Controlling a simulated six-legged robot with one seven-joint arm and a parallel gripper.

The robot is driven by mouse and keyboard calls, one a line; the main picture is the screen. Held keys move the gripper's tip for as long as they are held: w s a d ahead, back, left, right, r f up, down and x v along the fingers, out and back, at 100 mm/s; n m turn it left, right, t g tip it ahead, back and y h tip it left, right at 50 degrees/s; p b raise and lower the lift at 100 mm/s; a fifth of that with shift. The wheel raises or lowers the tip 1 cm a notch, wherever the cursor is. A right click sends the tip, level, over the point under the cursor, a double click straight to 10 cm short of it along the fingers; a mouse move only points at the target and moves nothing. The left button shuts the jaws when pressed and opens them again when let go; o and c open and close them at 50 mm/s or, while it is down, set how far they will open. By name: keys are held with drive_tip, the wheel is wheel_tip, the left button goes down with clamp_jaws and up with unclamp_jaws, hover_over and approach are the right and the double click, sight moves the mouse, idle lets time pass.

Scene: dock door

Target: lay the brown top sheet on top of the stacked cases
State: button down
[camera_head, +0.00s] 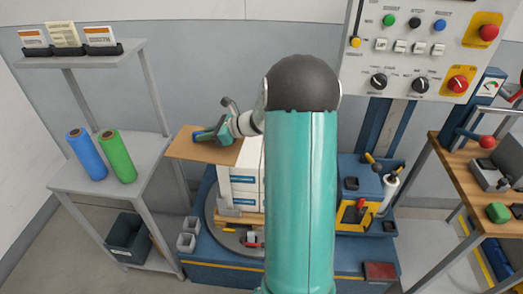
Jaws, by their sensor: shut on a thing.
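The brown top sheet (190,149) is held out flat at the centre left, with its left part reaching past the stack. My gripper (205,136) is shut on the sheet at its upper side. The stacked cases (241,182), white with blue labels, stand on a pallet below and to the right of the sheet. My teal arm hides the right part of the stack and perhaps part of the sheet. I cannot tell whether the sheet touches the top of the cases.
The pallet stands on a round turntable (222,235) on a blue base. A grey shelf (70,177) with a blue roll (87,154) and a green roll (117,156) stands close on the left. A control panel (427,50) is at upper right, above a workbench (467,160).

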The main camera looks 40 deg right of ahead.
sight(242, 138)
drive_tip(key=shift+n+g+y, duration=0.3)
drive_tip(key=shift+n+y, duration=0.1)
drive_tip(key=shift+y, duration=0.2)
drive_tip(key=s+d, duration=0.2)
drive_tip(key=d, duration=0.1)
drive_tip(key=s+d+f, duration=0.1)
drive_tip(key=s+d, duration=0.1)
drive_tip(key=d, duration=0.1)
drive_tip(key=s+d+f, duration=0.1)
drive_tip(key=s+d, duration=0.1)
drive_tip(key=d, duration=0.2)
drive_tip(key=shift+f, duration=0.15)
drive_tip(key=w+d+f, duration=0.1)
drive_tip(key=d+f, duration=0.2)
drive_tip(key=d, duration=0.1)
drive_tip(key=w+d+f, duration=0.1)
drive_tip(key=d+f, duration=0.2)
drive_tip(key=d, duration=0.1)
drive_tip(key=w+d+f, duration=0.1)
drive_tip(key=d+f, duration=0.2)
drive_tip(key=d, duration=0.1)
drive_tip(key=shift+w+d, duration=0.25)
drive_tip(key=shift+d+f, duration=0.3)
drive_tip(key=shift+f, duration=0.1)
drive_tip(key=shift+d+f, duration=0.1)
drive_tip(key=shift+f, duration=1.45)
drive_tip(key=shift+f, duration=0.15)
drive_tip(key=c, duration=1.5)
unclamp_jaws()
drive_tip(key=shift+o, duration=0.2)
